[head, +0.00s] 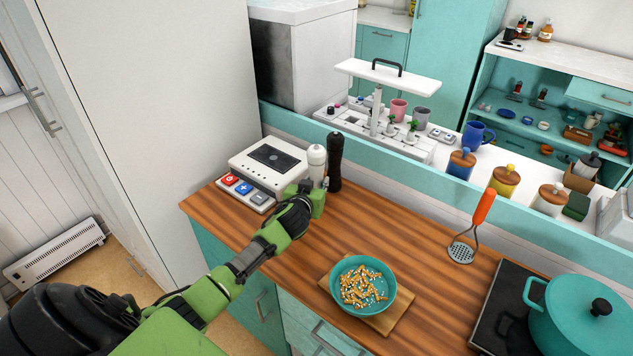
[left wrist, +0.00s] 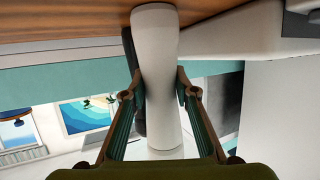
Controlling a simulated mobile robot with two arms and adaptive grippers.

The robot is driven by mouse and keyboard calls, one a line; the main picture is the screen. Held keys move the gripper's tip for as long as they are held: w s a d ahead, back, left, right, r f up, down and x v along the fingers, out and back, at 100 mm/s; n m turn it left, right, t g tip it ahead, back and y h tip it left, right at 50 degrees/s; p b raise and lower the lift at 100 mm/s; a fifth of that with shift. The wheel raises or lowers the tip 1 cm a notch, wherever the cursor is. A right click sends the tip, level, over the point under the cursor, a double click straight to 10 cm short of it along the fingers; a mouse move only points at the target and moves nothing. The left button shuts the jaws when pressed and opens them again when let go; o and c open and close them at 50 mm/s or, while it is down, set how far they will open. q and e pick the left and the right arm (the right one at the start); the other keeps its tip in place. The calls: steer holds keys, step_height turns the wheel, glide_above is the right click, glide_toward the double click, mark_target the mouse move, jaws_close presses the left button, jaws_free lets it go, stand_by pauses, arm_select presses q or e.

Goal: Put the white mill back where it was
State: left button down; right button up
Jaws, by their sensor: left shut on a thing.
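The white mill (head: 316,158) is upright at the back of the wooden counter, between the device with coloured buttons and the black mill (head: 335,160). My left gripper (head: 316,190) is shut on the white mill's body. In the left wrist view the white mill (left wrist: 158,60) stands between the two fingers (left wrist: 160,90), with the counter at the top of the picture. The mill's base is hidden by the gripper in the head view, so I cannot tell whether it touches the counter. The black mill is partly hidden behind the white one in the wrist view. My right gripper is out of view.
The white device (head: 268,160) with red and blue buttons is close on the left. A teal bowl (head: 362,284) of pasta-like pieces sits on a wooden board nearer the front. A masher (head: 463,250) and a teal pot (head: 578,318) are at right. The counter's middle is clear.

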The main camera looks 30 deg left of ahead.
arm_select(q)
steer(key=shift+r, duration=0.1)
steer(key=shift+f, duration=0.2)
steer(key=c, duration=1.6)
jaws_free()
steer(key=shift+r, duration=0.2)
steer(key=shift+s+d, duration=0.15)
steer(key=shift+s, duration=0.1)
steer(key=v, duration=1.1)
steer(key=shift+s+r, duration=0.15)
steer(key=shift+s, duration=0.1)
